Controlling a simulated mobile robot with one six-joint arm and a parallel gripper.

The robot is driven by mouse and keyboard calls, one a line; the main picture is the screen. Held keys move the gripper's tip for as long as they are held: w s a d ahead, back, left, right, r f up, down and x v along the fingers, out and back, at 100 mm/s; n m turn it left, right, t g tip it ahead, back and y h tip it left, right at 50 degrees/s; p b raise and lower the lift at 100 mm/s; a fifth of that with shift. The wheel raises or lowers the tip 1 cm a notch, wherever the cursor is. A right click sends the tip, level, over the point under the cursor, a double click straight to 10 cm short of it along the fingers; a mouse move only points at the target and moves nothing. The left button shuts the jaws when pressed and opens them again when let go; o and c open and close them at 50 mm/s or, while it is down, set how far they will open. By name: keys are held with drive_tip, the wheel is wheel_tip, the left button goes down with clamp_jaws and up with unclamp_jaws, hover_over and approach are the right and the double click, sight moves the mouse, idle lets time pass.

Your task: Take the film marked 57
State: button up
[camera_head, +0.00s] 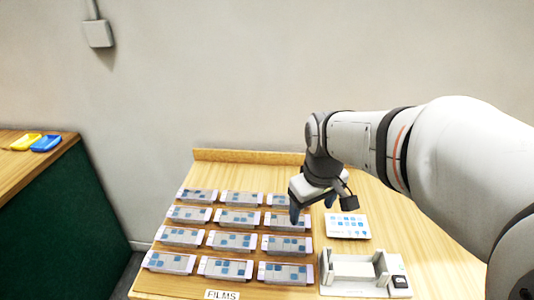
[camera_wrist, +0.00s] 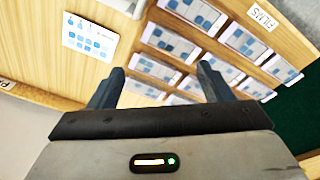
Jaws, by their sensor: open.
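Several films (camera_head: 236,217) lie in rows on the wooden table, each a pale strip with blue squares and light pinkish ends. No number can be read on any of them, so I cannot tell which is marked 57. The films also show in the wrist view (camera_wrist: 170,43), tilted, beyond my fingers. My gripper (camera_head: 312,208) is open and empty, above the right-hand column near the back. It partly hides a film there. In the wrist view its two fingers (camera_wrist: 160,70) stand apart with nothing held between them.
A white card with blue squares (camera_head: 346,226) lies right of the films. A grey-white holder (camera_head: 354,270) stands in front of it, with a small dark device (camera_head: 400,282) beside it. A FILMS label (camera_head: 222,295) is at the front edge.

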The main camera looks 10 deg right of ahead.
drive_tip(key=w+f+n, duration=0.3)
drive_tip(key=w+n, duration=0.2)
drive_tip(key=w, duration=0.7)
drive_tip(key=n+g, duration=0.2)
drive_tip(key=n, duration=0.4)
hover_over(288, 200)
wheel_tip(288, 200, down, 8)
wheel_tip(288, 200, down, 7)
drive_tip(key=shift+w+f, duration=0.1)
drive_tip(key=shift+f, duration=0.1)
drive_tip(key=shift+c, duration=0.3)
drive_tip(key=c, duration=1)
drive_tip(key=shift+r, duration=0.1)
